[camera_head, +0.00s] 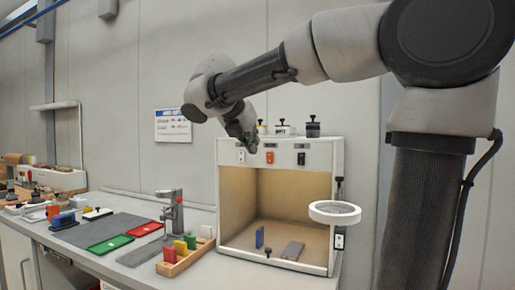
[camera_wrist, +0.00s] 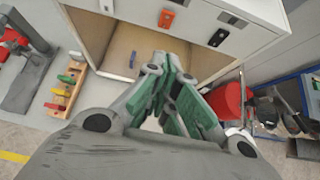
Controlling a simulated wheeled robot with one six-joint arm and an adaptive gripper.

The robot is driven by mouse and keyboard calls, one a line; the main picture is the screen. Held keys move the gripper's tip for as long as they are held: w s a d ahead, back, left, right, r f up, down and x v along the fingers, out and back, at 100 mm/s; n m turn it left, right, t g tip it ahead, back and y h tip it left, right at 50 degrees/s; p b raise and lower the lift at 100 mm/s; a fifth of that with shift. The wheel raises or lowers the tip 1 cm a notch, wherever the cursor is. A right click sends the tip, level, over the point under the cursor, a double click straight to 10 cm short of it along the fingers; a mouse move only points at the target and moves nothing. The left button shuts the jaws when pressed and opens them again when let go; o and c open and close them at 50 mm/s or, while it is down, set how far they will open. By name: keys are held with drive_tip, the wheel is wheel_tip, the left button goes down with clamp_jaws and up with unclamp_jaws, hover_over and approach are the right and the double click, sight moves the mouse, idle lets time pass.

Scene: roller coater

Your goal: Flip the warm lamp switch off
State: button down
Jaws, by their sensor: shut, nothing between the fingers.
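The white light cabinet (camera_head: 335,160) has a row of three small switches along its top front panel. A grey-white switch (camera_head: 241,156) is at the left, an orange-red switch (camera_head: 269,157) in the middle and a black switch (camera_head: 301,158) at the right. Their labels are too small to read, so I cannot tell which is the warm lamp switch. In the wrist view, the orange switch (camera_wrist: 167,18) and black switch (camera_wrist: 218,37) show on the panel. My gripper (camera_head: 249,146) is shut and empty, in front of the panel's upper left part. Its green-padded fingers (camera_wrist: 172,103) also show in the wrist view.
A ring magnifier (camera_head: 335,211) stands at the cabinet's right front. Black-knobbed items (camera_head: 313,127) stand on top.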

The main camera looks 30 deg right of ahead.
sight(270, 156)
drive_tip(key=w+d+r+x, duration=0.1)
drive_tip(key=r+x, duration=0.1)
drive_tip(key=x, duration=0.9)
drive_tip(key=shift+d, duration=0.35)
drive_tip(key=shift+w+d, duration=0.1)
drive_tip(key=shift+w, duration=0.1)
drive_tip(key=shift+w+d+r, duration=0.2)
drive_tip(key=shift+d+r, duration=0.05)
drive_tip(key=shift+r, duration=0.8)
